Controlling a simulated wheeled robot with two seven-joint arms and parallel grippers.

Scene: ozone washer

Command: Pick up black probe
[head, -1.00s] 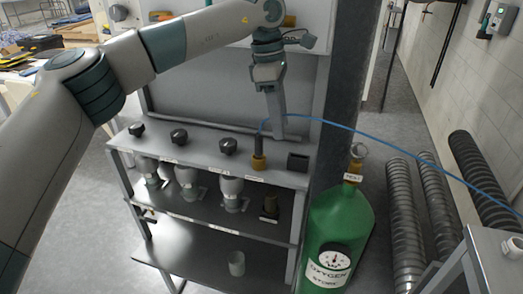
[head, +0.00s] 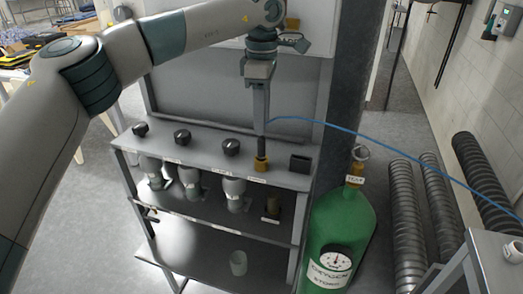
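The black probe (head: 261,146) stands upright in a brass-coloured holder (head: 261,163) on the top shelf of the grey rack. Only its lower part shows, as a dark strip just above the holder. A blue cable (head: 330,127) runs from near its top to the right. My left gripper (head: 261,128) points straight down at the probe, and its fingers overlap the probe and hide its upper part. I cannot tell whether the fingers are closed on it or only around it. My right gripper is not in view.
Black knobs (head: 231,147) line the top shelf to the left, and a small black box (head: 300,163) sits right of the holder. A green oxygen cylinder (head: 340,220) stands right of the rack. Ribbed pipes (head: 407,215) lie further right.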

